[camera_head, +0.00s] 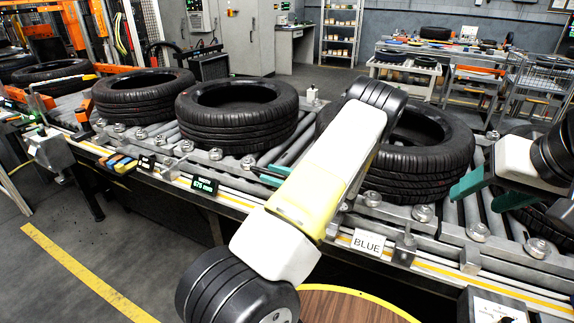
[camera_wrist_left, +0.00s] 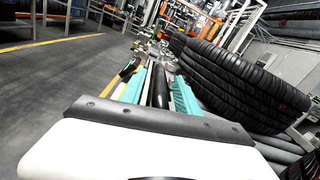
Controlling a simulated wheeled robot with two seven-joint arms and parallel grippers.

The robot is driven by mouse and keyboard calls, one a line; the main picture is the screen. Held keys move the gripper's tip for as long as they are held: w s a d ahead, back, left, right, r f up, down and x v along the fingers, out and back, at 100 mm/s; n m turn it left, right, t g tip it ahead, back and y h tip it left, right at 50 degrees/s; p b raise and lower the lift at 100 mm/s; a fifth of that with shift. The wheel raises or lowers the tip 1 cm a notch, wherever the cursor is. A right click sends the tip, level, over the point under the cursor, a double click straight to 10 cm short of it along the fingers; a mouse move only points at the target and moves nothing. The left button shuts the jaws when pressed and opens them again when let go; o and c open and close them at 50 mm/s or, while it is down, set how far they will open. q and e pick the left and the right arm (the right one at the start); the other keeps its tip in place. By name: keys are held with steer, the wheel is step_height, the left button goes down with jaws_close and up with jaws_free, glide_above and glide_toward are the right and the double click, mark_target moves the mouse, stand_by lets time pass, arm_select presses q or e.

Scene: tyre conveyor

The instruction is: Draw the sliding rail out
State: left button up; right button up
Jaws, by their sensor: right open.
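A long metal rail with a yellow stripe (camera_head: 440,262) runs along the front edge of the roller conveyor; I cannot tell which part of it slides. My left arm crosses the middle of the head view and hides part of the conveyor. One teal finger of my left gripper (camera_head: 272,181) shows left of the arm, over the rollers. In the left wrist view, the left gripper's teal fingers (camera_wrist_left: 157,92) stand apart, with a dark bar showing between them. My right gripper (camera_head: 492,193) is open at the right, its teal fingers over the rollers beside the right tyre (camera_head: 440,160).
More tyres lie flat on the conveyor, one in the middle (camera_head: 238,115) and one to the left (camera_head: 142,97). A BLUE label (camera_head: 367,243) is on the front edge. A round wooden top (camera_head: 345,305) is below. Open floor (camera_head: 50,285) lies front left.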

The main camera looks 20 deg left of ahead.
arm_select(q)
steer(key=shift+a, duration=0.8)
jaws_close()
steer(key=shift+f, duration=0.1)
stand_by(0.8)
